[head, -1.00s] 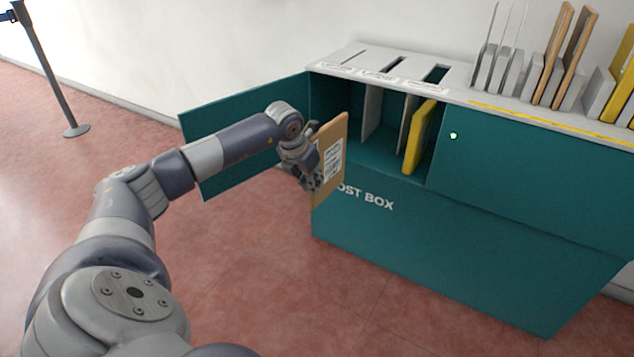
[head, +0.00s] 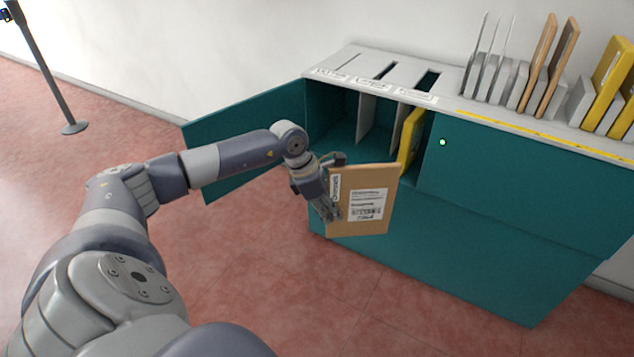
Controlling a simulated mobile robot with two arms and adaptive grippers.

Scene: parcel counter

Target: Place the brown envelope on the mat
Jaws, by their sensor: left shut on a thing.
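The brown envelope (head: 375,225) is upright, its face with a white printed label turned toward me. My left gripper (head: 335,190) is shut on its left edge and holds it in the air in front of the teal post box's open compartment. The envelope covers part of the post box front. The mat is not in view. My right gripper is not in view.
The teal post box (head: 490,260) has its door (head: 235,140) swung open to the left. A yellow envelope (head: 411,140) stands in its right compartment. Slots and a rack with several upright envelopes are on top. Red floor is clear in front.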

